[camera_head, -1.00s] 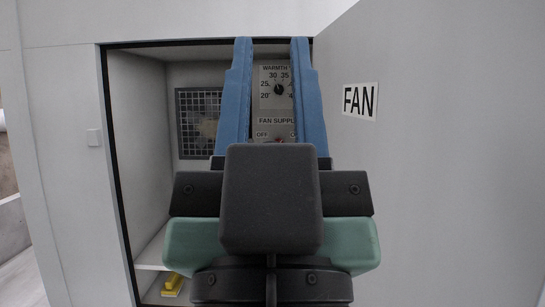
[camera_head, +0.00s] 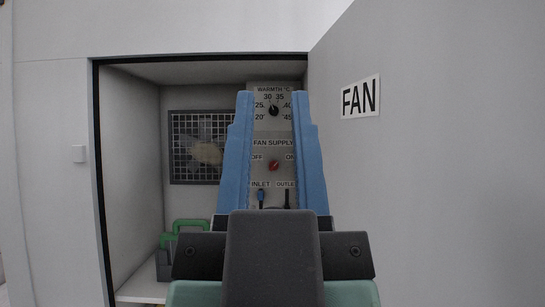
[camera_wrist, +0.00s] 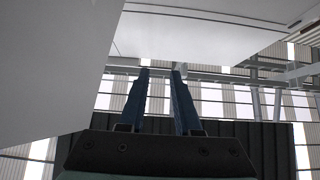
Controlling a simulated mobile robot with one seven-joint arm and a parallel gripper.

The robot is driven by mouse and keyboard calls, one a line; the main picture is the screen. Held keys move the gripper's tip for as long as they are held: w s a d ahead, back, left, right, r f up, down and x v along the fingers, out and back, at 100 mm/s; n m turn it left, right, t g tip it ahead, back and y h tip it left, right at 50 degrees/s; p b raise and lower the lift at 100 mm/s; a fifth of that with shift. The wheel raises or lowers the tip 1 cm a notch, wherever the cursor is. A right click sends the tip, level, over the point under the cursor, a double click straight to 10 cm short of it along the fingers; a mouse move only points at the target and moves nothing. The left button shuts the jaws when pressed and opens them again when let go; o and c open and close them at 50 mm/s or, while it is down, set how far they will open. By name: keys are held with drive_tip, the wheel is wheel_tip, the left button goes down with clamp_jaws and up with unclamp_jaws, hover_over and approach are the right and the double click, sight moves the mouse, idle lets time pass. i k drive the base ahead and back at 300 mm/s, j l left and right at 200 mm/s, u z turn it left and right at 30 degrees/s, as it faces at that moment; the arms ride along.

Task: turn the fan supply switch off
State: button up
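The fan supply switch (camera_head: 274,165) is a small red knob on the grey control panel (camera_head: 272,130) inside the open cabinet. OFF is printed on its left and ON on its right. It is too small to tell which way it points. My gripper (camera_head: 272,96) has two blue fingers, spread apart and empty. In the head view the knob shows between them, with the fingertips above it in the picture. I cannot tell how far the fingers are from the panel. The wrist view shows the spread fingers (camera_wrist: 160,70) pointing up, without the switch.
A fan grille (camera_head: 199,147) is to the left. The open door marked FAN (camera_head: 420,180) bounds the right side.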

sight(274, 165)
drive_tip(key=i+j, duration=0.15)
drive_tip(key=j, duration=0.2)
drive_tip(key=i+j+z, duration=0.1)
drive_tip(key=i+j, duration=0.25)
drive_tip(key=j, duration=0.3)
drive_tip(key=i+j, duration=0.15)
drive_tip(key=j, duration=0.2)
drive_tip(key=i+j+z, duration=0.1)
drive_tip(key=j, duration=0.25)
drive_tip(key=i+z, duration=0.15)
drive_tip(key=i, duration=0.8)
